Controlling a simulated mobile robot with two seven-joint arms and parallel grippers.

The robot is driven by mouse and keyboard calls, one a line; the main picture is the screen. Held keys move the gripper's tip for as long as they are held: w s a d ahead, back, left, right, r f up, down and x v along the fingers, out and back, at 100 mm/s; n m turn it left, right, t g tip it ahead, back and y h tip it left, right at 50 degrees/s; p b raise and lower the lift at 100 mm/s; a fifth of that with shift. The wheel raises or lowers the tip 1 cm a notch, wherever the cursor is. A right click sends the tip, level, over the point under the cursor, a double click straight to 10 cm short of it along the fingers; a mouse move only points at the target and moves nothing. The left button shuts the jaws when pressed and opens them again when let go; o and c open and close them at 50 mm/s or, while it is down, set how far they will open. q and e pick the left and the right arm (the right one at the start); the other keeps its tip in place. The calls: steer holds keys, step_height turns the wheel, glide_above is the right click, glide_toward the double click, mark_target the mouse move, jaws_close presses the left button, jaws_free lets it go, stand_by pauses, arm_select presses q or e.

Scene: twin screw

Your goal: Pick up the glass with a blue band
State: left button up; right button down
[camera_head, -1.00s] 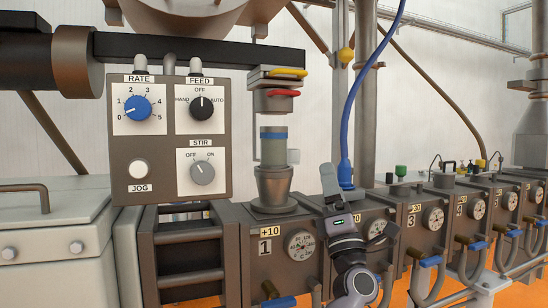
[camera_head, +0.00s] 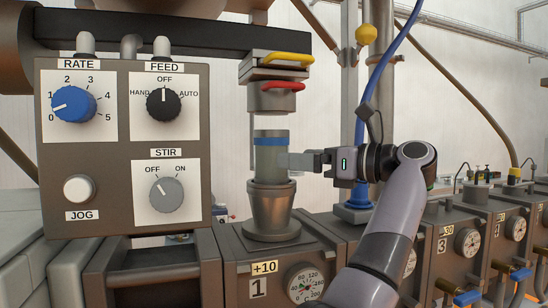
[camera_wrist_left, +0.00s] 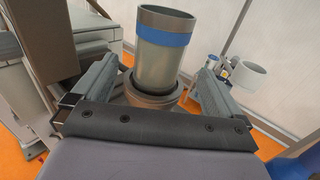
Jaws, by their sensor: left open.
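The glass (camera_head: 271,160) is a grey-green cylinder with a blue band near its top. It stands upright on a flared metal funnel (camera_head: 272,208), below a grey nozzle with a red handle (camera_head: 283,87). My left gripper (camera_head: 292,161) comes in from the right at the glass's height, roughly level. In the left wrist view, the glass (camera_wrist_left: 165,62) rises between the two spread fingers (camera_wrist_left: 158,75), with gaps beside it. The gripper is open and holds nothing. Whether a finger touches the glass cannot be told. My right gripper is not in view.
A control panel (camera_head: 124,225) with knobs stands close on the left. A yellow handle (camera_head: 280,60) and a dark beam are above. A blue hose (camera_head: 379,75) hangs behind my arm. Several gauged barrel blocks (camera_head: 304,283) run to the right. A pale cup (camera_wrist_left: 249,78) shows in the wrist view.

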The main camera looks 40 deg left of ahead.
mark_target(274, 156)
arm_select(q)
steer(key=a, duration=0.3)
steer(key=s+a, duration=0.1)
steer(key=a, duration=0.3)
steer(key=shift+s+r+p, duration=0.15)
steer(key=shift+s+p, duration=0.05)
steer(key=shift+p, duration=0.2)
steer(key=shift+d, duration=0.1)
steer(key=shift+c, duration=0.3)
steer(key=c, duration=1)
